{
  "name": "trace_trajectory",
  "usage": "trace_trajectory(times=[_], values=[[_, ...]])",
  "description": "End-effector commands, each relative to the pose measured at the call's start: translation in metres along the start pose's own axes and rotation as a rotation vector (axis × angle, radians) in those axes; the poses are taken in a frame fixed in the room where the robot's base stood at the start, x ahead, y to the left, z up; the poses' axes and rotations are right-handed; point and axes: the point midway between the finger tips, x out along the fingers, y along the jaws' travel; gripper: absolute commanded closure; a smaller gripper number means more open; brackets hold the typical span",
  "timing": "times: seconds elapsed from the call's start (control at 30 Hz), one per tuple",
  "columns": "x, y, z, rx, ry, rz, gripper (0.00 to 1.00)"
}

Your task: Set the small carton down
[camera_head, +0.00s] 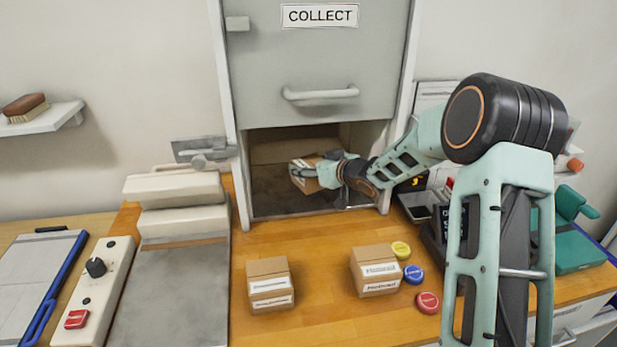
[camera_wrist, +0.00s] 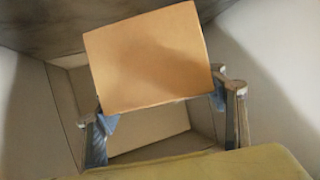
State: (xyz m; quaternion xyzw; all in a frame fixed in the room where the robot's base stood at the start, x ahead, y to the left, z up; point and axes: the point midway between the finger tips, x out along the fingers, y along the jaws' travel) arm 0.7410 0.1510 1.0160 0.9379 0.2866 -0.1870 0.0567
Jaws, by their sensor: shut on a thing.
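The small carton (camera_head: 305,178) is brown cardboard with a pale label on its side. My gripper (camera_head: 318,172) is shut on it inside the open lower bay (camera_head: 270,205) of the grey cabinet marked COLLECT. In the head view the carton is tilted and appears to be held above the bay's dark floor, though the gap beneath it is hard to judge. In the wrist view the carton (camera_wrist: 150,58) fills the upper middle, tilted, with my gripper's fingers (camera_wrist: 165,120) at its two sides. My gripper hides part of the carton in the head view.
Two other labelled cartons stand on the wooden counter, one at left (camera_head: 270,284) and one at right (camera_head: 375,270). Yellow, blue (camera_head: 413,274) and red round pieces lie beside the right one. The raised COLLECT door (camera_head: 318,75) hangs over the bay, with side frames close by.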

Motion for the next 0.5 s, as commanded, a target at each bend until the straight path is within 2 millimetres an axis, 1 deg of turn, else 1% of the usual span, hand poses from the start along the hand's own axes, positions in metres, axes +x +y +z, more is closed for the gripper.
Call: trace_trajectory(times=[0.17,0.2,0.3,0.37,0.5], values=[[0.014,0.0,0.009,0.0,0.0,-0.001,0.66],[0.016,0.0,0.016,0.0,-0.003,-0.001,0.66],[0.021,0.0,0.03,0.0,-0.002,-0.001,0.66],[0.023,0.001,0.033,0.0,0.0,0.001,0.66],[0.023,0.001,0.033,-0.002,0.002,0.001,0.66]])
